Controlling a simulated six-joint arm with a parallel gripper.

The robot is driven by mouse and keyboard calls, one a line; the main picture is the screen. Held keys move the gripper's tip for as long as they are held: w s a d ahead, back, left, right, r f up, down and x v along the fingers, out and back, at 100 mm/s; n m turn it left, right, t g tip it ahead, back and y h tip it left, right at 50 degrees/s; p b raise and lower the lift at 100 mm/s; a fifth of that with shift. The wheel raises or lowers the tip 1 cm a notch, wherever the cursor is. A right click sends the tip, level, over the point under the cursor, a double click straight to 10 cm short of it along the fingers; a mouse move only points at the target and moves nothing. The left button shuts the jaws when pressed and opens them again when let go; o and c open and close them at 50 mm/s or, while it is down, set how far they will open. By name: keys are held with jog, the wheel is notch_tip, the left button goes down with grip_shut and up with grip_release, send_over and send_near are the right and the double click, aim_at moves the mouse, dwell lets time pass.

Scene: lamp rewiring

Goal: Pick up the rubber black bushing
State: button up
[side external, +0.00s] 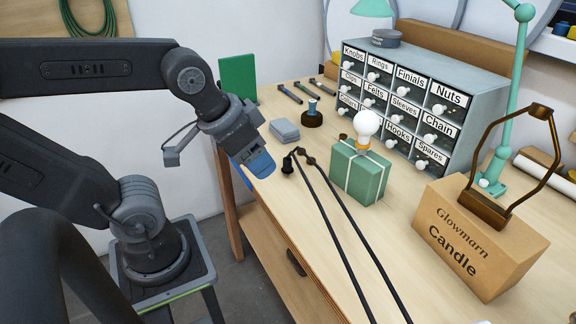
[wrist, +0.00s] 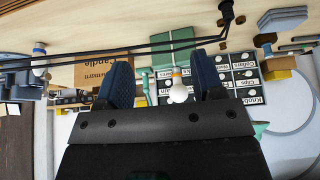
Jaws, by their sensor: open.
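My gripper (side external: 262,164) hangs over the near left edge of the workbench, fingers pointing down. In the wrist view its two blue fingers (wrist: 160,62) are apart, with nothing gripped between them. A small dark round piece (side external: 309,160) lies beside the black plug (side external: 287,166) at the cord ends, to the right of my gripper. It may be the rubber black bushing, but it is too small to be sure. In the wrist view the plug (wrist: 227,10) is at the top, beyond the right finger, with small dark pieces near it.
A black cord (side external: 343,226) runs toward the bench front. A green box (side external: 357,174) with a bulb (side external: 367,125) above it stands right of it. Grey pads (side external: 285,130) lie behind my gripper. A drawer cabinet (side external: 480,80) and Candle carton (side external: 473,245) stand further right.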

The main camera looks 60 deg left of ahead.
jog(key=shift+c, duration=0.9)
jog(key=m+g, duration=0.6)
jog(key=m, duration=1.5)
send_over(287, 159)
notch_tip(287, 159, down, 2)
jog(key=f, duration=0.8)
jog(key=shift+w+a+f, duration=0.1)
jog(key=shift+w+a, duration=0.15)
jog(key=shift+w, duration=0.05)
jog(key=shift+s+d+f, duration=0.1)
jog(key=shift+f, duration=1.4)
jog(key=shift+s+d+f, duration=0.1)
jog(key=shift+f, duration=1.4)
